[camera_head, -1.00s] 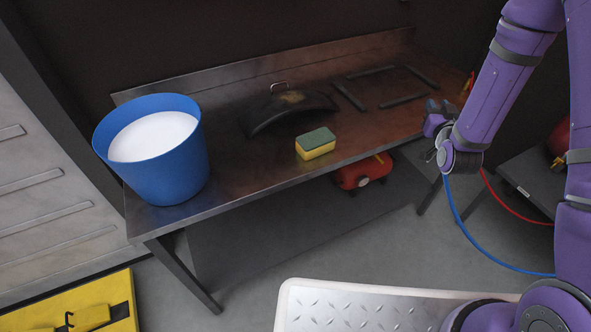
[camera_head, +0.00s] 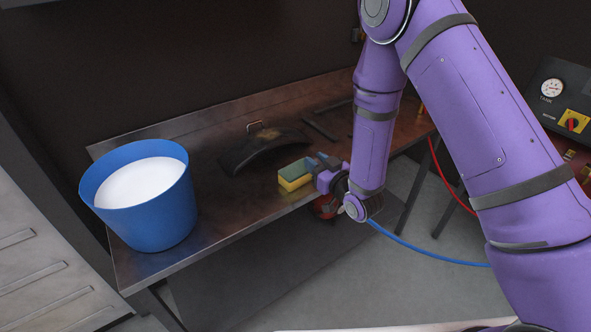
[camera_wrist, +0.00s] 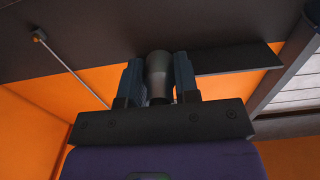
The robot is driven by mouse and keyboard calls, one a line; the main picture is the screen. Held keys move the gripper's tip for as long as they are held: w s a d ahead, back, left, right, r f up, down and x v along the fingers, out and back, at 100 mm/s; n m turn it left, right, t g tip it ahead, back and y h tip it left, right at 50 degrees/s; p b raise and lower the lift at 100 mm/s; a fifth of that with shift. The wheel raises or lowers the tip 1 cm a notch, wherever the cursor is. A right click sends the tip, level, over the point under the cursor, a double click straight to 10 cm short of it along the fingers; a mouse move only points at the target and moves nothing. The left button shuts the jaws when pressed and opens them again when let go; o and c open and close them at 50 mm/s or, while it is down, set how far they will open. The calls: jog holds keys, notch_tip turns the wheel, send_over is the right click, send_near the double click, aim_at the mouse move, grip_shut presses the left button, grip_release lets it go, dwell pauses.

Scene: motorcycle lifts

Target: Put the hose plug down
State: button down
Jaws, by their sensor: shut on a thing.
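My gripper (camera_head: 324,168) is shut on the hose plug (camera_wrist: 158,70), a dark grey cylinder that shows between the two blue fingers in the wrist view. In the head view the gripper is at the front of the metal bench (camera_head: 220,222), right beside the sponge (camera_head: 294,176). I cannot tell whether it touches the sponge. The plug itself is hidden in the head view. A blue hose (camera_head: 430,257) runs from below my wrist to the right.
A blue bucket (camera_head: 165,222) of white stuff stands on the bench's left end. A dark curved fender (camera_head: 245,154) lies behind the sponge. Bare bench lies between bucket and sponge. A red hose (camera_head: 448,185) and a gauge panel (camera_head: 557,100) are at the right.

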send_over(296, 176)
jog(key=shift+s+d+f, duration=0.15)
jog(key=shift+d+f, duration=0.1)
jog(key=shift+d, duration=0.15)
jog(key=f, duration=0.1)
jog(key=a+f, duration=0.1)
jog(key=f, duration=0.1)
jog(key=shift+w+f, duration=0.15)
jog(key=shift+w, duration=0.05)
jog(key=shift+f, duration=0.15)
jog(key=shift+f, duration=0.1)
jog(key=shift+f, duration=0.35)
jog(key=shift+f, duration=0.15)
jog(key=c, duration=0.8)
grip_release()
jog(key=shift+s+d+f, duration=0.1)
jog(key=shift+c, duration=0.2)
